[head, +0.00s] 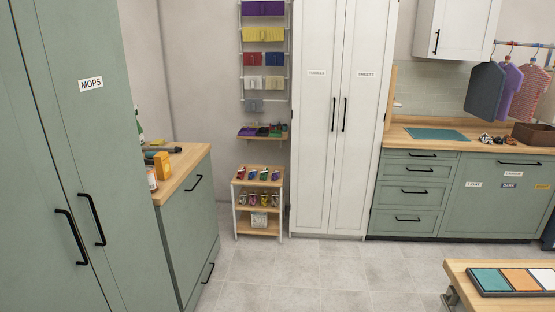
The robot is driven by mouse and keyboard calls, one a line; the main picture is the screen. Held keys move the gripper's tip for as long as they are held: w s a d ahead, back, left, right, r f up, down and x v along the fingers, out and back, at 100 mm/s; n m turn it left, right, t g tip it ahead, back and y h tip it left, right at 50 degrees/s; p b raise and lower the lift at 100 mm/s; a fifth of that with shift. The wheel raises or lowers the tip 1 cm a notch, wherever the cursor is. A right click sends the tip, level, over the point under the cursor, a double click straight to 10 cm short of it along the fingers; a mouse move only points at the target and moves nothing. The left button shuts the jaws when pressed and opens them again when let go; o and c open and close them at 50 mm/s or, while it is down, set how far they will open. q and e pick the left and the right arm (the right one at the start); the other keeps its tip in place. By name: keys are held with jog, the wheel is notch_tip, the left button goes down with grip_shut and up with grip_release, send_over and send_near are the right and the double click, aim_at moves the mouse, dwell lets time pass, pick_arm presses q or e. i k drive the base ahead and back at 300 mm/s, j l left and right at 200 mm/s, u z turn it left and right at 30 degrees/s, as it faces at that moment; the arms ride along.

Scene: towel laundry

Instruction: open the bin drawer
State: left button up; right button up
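A wide green drawer front (490,195) is in the lower cabinet at the right. It is shut, with a black bar handle (520,162) along its top. It bears small labels, among them LIGHT (474,184) and DARK (509,186), plus an orange one (542,187). No label that I can read says bin, so I cannot be sure that this is the bin drawer. A tall green front (188,225) at the left also has black handles and is shut. Neither of my grippers shows in the head view.
A wooden bench (458,270) with a tray of coloured panels (492,292) stands at the lower right, in front of the wide drawer. Narrow drawers (414,193) and white tall doors (335,120) are shut. A small shelf cart (258,200) stands mid-left. The grey floor (320,275) between is clear.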

aim_at(188, 220)
jog(key=i, duration=1.65)
jog(key=i+u, duration=0.4)
jog(key=i+l+u, duration=0.15)
jog(key=i+u, duration=0.25)
jog(key=i+l+u, duration=0.2)
jog(key=u, duration=0.2)
jog(key=i+l+u, duration=0.4)
jog(key=k+j, duration=0.05)
jog(key=j, duration=0.05)
